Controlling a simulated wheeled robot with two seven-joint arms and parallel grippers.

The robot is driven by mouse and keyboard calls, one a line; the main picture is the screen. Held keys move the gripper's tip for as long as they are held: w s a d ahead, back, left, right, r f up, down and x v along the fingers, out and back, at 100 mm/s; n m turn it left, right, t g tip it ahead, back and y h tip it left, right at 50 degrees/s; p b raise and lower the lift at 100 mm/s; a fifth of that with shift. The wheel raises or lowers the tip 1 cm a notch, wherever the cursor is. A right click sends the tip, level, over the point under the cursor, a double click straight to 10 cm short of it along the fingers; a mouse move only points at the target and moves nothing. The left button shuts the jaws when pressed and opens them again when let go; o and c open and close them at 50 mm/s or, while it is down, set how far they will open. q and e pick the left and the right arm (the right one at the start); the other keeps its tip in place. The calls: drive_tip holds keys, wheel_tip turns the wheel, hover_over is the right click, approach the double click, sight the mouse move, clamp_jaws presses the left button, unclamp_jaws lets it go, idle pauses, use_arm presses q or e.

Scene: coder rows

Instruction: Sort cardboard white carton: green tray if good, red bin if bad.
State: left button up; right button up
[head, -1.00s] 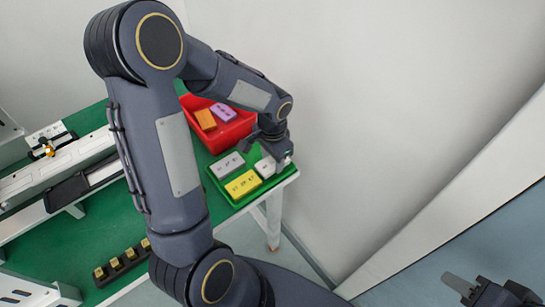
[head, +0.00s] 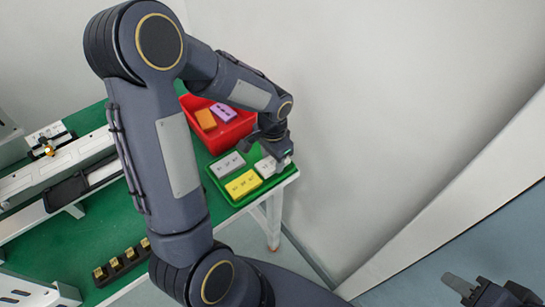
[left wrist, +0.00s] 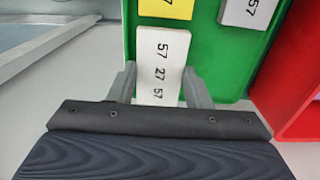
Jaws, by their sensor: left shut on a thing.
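The white carton (left wrist: 162,62), printed "57 27 57", is between the fingers of my left gripper (left wrist: 161,82), which is shut on it. In the head view the carton (head: 266,166) is at the right side of the green tray (head: 233,204), partly hidden by my left gripper (head: 277,156). A yellow carton (head: 243,183) and a grey carton (head: 228,165) lie in the tray beside it. The red bin (head: 238,128) stands behind the tray and holds an orange carton (head: 206,119) and a purple one (head: 223,112). My right gripper (head: 465,287) is at the lower right; its jaw state is unclear.
A pale rail-like machine (head: 60,172) runs along the left of the green table (head: 85,235). A dark strip with several brass pieces (head: 122,262) lies at the front. A white wall (head: 400,110) rises close to the right of the tray.

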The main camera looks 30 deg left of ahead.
use_arm(q)
drive_tip(key=shift+f+b, duration=0.5)
idle(0.4)
drive_tip(key=o, duration=0.8)
wheel_tip(320, 180, up, 8)
drive_tip(key=shift+f, duration=0.2)
drive_tip(key=shift+r, duration=0.1)
